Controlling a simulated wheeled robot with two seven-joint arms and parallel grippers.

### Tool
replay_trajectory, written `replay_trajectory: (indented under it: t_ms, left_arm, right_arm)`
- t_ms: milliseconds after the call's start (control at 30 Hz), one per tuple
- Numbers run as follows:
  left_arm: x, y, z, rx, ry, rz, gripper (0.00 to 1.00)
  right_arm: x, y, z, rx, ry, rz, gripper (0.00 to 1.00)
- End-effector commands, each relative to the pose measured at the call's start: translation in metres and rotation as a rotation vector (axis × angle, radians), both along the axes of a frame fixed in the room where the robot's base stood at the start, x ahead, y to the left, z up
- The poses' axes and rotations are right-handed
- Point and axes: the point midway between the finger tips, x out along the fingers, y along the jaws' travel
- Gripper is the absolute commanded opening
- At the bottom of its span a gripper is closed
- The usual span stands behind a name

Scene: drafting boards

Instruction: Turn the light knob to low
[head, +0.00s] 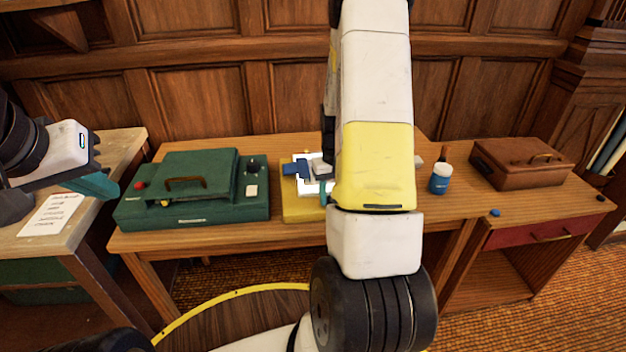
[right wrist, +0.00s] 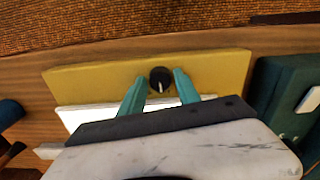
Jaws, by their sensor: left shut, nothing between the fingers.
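A round black knob (right wrist: 161,77) with a white pointer line sits on the yellow base (right wrist: 100,80) in the right wrist view; the line points toward my gripper. My right gripper (right wrist: 160,84) is open, with one teal fingertip on each side of the knob and gaps between. Whether the fingers touch the base is unclear. In the head view my right arm hides the knob and part of the yellow base (head: 302,213). My left gripper (head: 98,186) is shut and empty above the left table, away from the knob.
A green case (head: 205,207) with a red button and a dark knob stands left of the yellow base. A white panel (right wrist: 75,116) lies on the base. A blue-and-white jar (head: 440,178) and a brown box (head: 520,165) stand right. A paper (head: 50,215) lies on the left table.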

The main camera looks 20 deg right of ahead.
Motion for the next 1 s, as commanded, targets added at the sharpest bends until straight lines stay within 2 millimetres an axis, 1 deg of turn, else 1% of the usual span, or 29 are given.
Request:
replay_trajectory:
  t_ms: [133,333,500,667,1000]
  left_arm:
    - [0.0,0.0,0.0,0.0,0.0,0.0,0.0]
    - [0.0,0.0,0.0,0.0,0.0,0.0,0.0]
    - [0.0,0.0,0.0,0.0,0.0,0.0,0.0]
    - [0.0,0.0,0.0,0.0,0.0,0.0,0.0]
    - [0.0,0.0,0.0,0.0,0.0,0.0,0.0]
  right_arm:
    - [0.001,0.0,0.013,0.0,-0.003,0.0,0.39]
    - [0.002,0.0,0.049,-0.002,-0.006,0.001,0.39]
    - [0.001,0.0,0.07,0.0,-0.003,0.0,0.39]
    - [0.001,0.0,0.078,0.0,-0.002,-0.001,0.39]
    - [0.0,0.0,0.078,0.0,-0.001,0.0,0.39]
